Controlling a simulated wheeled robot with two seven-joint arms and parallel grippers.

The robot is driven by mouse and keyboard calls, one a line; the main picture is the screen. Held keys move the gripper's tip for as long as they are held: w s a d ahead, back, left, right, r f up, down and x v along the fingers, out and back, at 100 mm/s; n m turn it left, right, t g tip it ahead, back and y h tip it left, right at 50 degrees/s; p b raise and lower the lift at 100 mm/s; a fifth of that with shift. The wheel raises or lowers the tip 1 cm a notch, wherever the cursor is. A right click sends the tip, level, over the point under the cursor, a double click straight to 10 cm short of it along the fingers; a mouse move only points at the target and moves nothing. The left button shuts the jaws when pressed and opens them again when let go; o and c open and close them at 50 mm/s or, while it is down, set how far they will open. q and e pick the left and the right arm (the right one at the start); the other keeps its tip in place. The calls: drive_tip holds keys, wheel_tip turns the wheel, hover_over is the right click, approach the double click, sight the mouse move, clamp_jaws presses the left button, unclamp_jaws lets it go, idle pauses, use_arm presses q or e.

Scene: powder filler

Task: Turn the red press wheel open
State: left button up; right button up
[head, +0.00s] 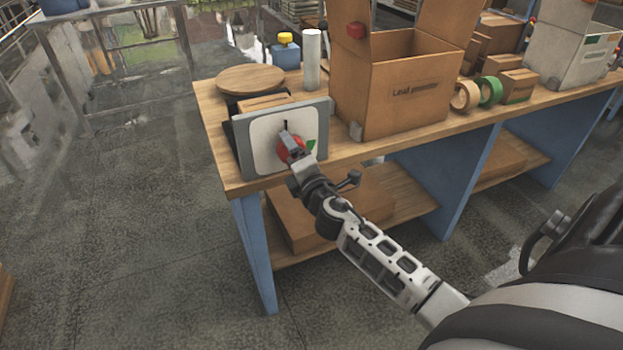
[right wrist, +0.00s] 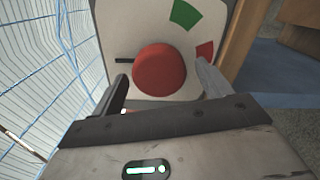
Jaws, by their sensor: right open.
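The red press wheel (head: 290,148) is a round knob on a pale plate (head: 262,131) in a grey frame, standing at the near left end of the bench. In the right wrist view the wheel (right wrist: 160,71) sits mid-picture, with a black mark to its left and green and red patches on the plate to its upper right and right. My right gripper (head: 291,147) is at the wheel, and partly hides it in the head view. Its open fingers (right wrist: 160,85) lie at the left and right of the wheel; contact cannot be told. My left gripper is not in view.
The wooden bench (head: 215,150) has blue legs. An open cardboard box (head: 395,95) stands right of the plate. A round wooden board (head: 250,79), a white cylinder (head: 312,60) and a blue bottle (head: 286,54) are behind it.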

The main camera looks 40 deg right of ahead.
drive_tip(key=b+v, duration=0.2)
drive_tip(key=v, duration=1.2)
drive_tip(key=shift+d+f, duration=0.1)
